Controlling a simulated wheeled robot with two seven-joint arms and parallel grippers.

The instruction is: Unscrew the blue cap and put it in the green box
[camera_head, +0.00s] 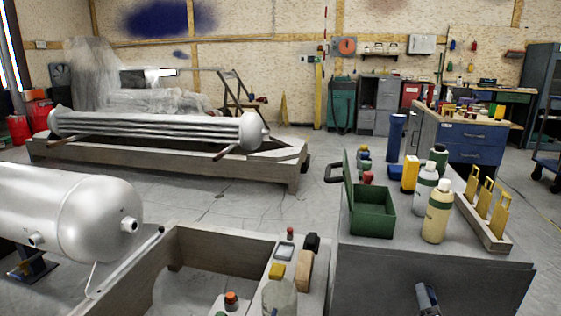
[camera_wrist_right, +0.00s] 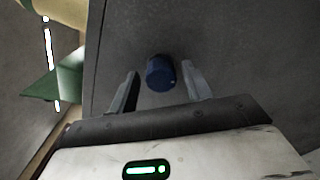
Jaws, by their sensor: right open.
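The blue cap (camera_wrist_right: 160,73) is a short dark blue cylinder in the right wrist view, in front of a dark grey surface. It lies between the two spread fingers of my right gripper (camera_wrist_right: 160,88), slightly beyond their tips; I see clear gaps on both sides. In the head view my right gripper (camera_head: 428,298) shows small at the bottom edge, in front of the grey bench, and I cannot make out the cap there. The green box (camera_head: 372,222) stands on the bench with its lid open. My left gripper is not in view.
On the grey bench (camera_head: 440,285) stand white-capped bottles (camera_head: 437,214), a tall blue cylinder (camera_head: 396,138) and a rack with yellow pieces (camera_head: 478,200). A wooden crate (camera_head: 215,245) with small items on its edge is left of the bench. A green shape (camera_wrist_right: 62,80) shows at left in the wrist view.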

